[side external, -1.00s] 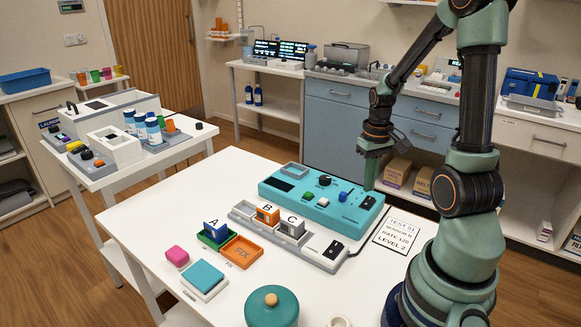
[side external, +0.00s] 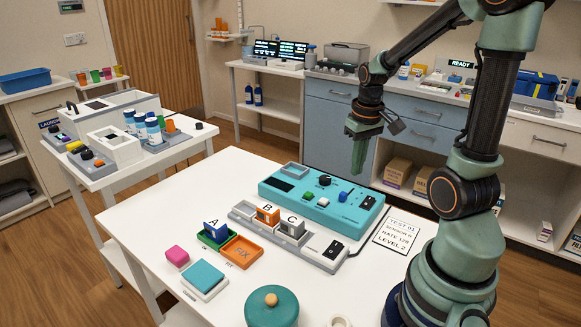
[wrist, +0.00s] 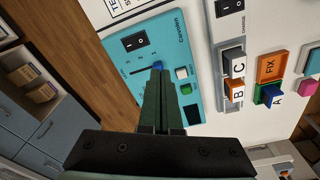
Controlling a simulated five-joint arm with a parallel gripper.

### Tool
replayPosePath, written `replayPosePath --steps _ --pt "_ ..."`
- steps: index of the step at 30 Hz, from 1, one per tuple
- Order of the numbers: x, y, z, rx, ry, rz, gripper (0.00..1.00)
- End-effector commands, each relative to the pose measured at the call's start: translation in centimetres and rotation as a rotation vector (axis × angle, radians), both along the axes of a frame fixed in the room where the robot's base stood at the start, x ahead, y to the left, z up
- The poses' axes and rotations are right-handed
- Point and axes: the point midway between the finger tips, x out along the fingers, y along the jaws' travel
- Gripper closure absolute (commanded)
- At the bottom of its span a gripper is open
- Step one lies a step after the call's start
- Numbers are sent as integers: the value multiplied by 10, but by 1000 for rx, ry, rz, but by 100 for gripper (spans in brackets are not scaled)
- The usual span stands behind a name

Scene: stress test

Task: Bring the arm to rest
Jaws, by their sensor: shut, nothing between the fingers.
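My gripper (side external: 359,160) hangs above the back right part of the white table (side external: 160,222), fingers pointing down. Its fingers are shut with nothing between them. They also show in the wrist view (wrist: 160,78), in front of the teal console (wrist: 183,50). In the side view the teal console (side external: 335,208) lies below and in front of my gripper. The gripper is clear of the console and of the table.
A grey rack (side external: 240,212) holds blocks B (side external: 267,214) and C (side external: 291,226). Block A (side external: 215,231) sits in a green tray beside an orange FIX tray (side external: 243,252). A printed card (side external: 397,235) lies at right. A teal lidded pot (side external: 271,309) stands in front.

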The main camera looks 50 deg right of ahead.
Motion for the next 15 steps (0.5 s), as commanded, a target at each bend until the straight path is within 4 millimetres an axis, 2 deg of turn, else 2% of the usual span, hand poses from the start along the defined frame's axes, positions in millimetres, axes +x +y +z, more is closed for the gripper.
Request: replayPosePath --steps 3,6,12,15 --pt "21 44 30 -48 -90 111 100" --pt "31 83 52 -74 -169 196 100" --pt "31 150 83 -87 -314 346 100" --pt "28 172 92 -82 -365 395 100"
